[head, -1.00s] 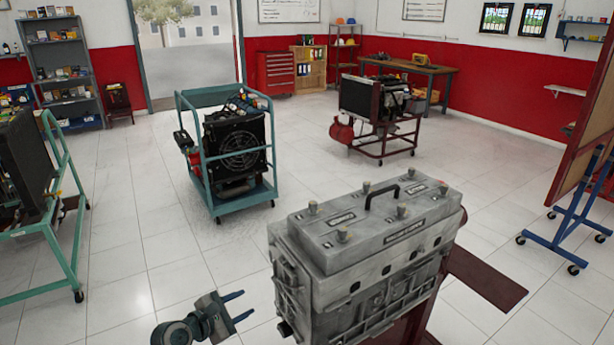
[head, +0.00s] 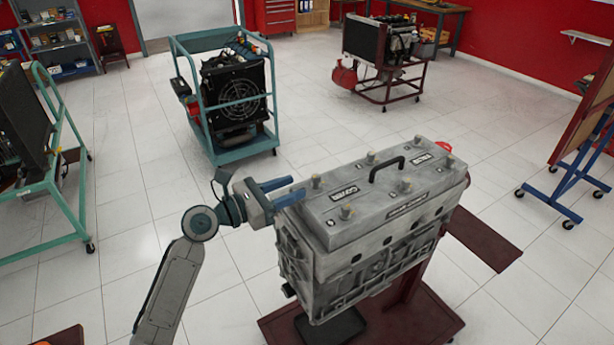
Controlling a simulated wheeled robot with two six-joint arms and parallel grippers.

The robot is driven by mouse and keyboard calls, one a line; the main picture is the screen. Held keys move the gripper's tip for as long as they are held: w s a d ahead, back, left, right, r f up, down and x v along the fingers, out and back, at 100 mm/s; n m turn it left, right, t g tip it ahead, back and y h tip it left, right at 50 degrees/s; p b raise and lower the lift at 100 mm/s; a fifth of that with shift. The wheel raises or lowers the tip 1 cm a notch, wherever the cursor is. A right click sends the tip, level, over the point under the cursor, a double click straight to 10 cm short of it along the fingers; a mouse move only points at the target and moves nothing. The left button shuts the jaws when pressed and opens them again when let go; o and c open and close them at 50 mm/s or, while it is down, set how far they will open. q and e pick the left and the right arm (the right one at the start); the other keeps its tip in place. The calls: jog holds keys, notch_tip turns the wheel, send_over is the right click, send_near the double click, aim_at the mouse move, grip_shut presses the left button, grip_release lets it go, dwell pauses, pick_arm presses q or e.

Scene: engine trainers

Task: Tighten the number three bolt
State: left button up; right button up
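A grey engine block (head: 370,255) with a flat cover (head: 385,205) stands at the lower centre. Small marks lie beside the bolts, too small to read, so I cannot tell which is number three. My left gripper (head: 297,189) has two blue fingers apart, pointing right at the cover's left end, close to the far-left bolt. Nothing shows between them. My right gripper is out of view.
A black handle (head: 386,168) arches up from the cover's middle. The engine stands on a dark red stand (head: 420,325) with a side plate (head: 480,238). A teal cart (head: 240,150) with a radiator stands behind, and a blue-legged board stand (head: 570,185) at right. Floor between is clear.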

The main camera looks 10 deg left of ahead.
aim_at(312, 180)
pick_arm(q)
jog(key=p+x, duration=0.1)
jog(key=x, duration=0.2)
jog(key=shift+w+d+r, duration=0.15)
jog(key=shift+w+d, duration=0.05)
jog(key=shift+d, duration=0.05)
jog(key=shift+w+d, duration=0.5)
jog(key=shift+w, duration=0.05)
grip_shut()
